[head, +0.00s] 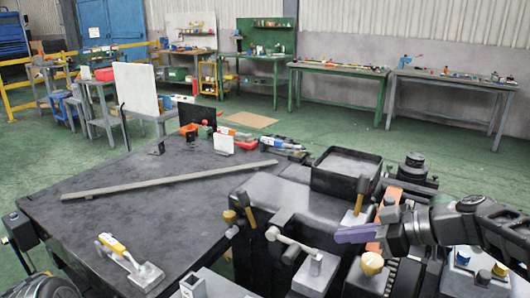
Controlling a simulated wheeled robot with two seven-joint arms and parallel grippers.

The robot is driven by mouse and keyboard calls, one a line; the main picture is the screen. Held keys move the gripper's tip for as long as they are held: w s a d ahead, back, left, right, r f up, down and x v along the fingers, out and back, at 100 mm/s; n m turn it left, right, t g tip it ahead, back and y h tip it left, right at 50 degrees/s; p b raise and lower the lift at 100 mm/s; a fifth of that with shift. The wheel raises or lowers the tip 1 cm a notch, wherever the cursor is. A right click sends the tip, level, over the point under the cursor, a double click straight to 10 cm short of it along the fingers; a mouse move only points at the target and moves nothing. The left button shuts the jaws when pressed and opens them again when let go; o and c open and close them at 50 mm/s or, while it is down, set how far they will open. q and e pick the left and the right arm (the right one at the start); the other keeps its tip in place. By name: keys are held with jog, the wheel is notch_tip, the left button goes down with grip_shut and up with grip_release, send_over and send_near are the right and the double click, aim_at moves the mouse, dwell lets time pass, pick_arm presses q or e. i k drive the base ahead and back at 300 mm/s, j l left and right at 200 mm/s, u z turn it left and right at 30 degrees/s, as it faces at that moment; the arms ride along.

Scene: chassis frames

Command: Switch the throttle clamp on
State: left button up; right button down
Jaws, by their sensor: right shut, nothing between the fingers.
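No label marks the throttle clamp, so I cannot tell for sure which part it is. A clamp with a yellow-and-white handle (113,244) stands on the dark table at left, its handle tilted up from a pale base. A grey lever (289,242) sits on a block at the centre front. My left gripper is not in view.
The dark table (150,217) carries a long grey bar (170,180) and clutter at its far edge. A black open-topped tray (345,170) stands behind the levers.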

aim_at(242, 194)
jog(key=k, duration=0.95)
